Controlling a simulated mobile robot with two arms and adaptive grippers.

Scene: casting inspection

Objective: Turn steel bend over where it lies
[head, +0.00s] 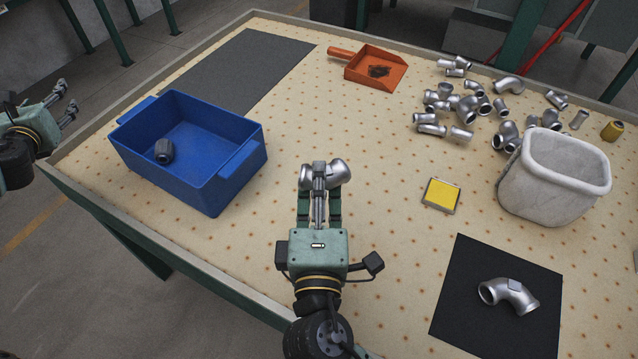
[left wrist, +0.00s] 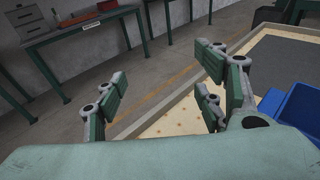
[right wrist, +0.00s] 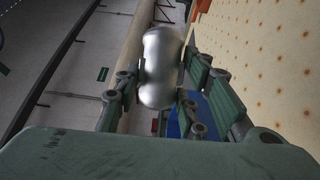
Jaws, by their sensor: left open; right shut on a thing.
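A shiny steel bend (head: 338,172) is between the fingers of my right gripper (head: 320,192), near the middle of the table in the head view. The right wrist view shows the bend (right wrist: 160,68) between the finger pads, its rounded side facing the camera. I cannot tell whether it touches the table. Another steel bend (head: 510,294) lies on the black mat (head: 465,270) at the lower right, clear of both grippers. My left gripper (head: 66,105) is open and empty, beyond the table's left edge.
A blue crate (head: 220,188) holding a dark fitting (head: 164,151) stands left of my right gripper. A yellow-topped block (head: 441,195), a whitish bin (head: 550,190) and several loose fittings (head: 465,105) lie to the right. An orange dustpan (head: 385,60) lies at the back.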

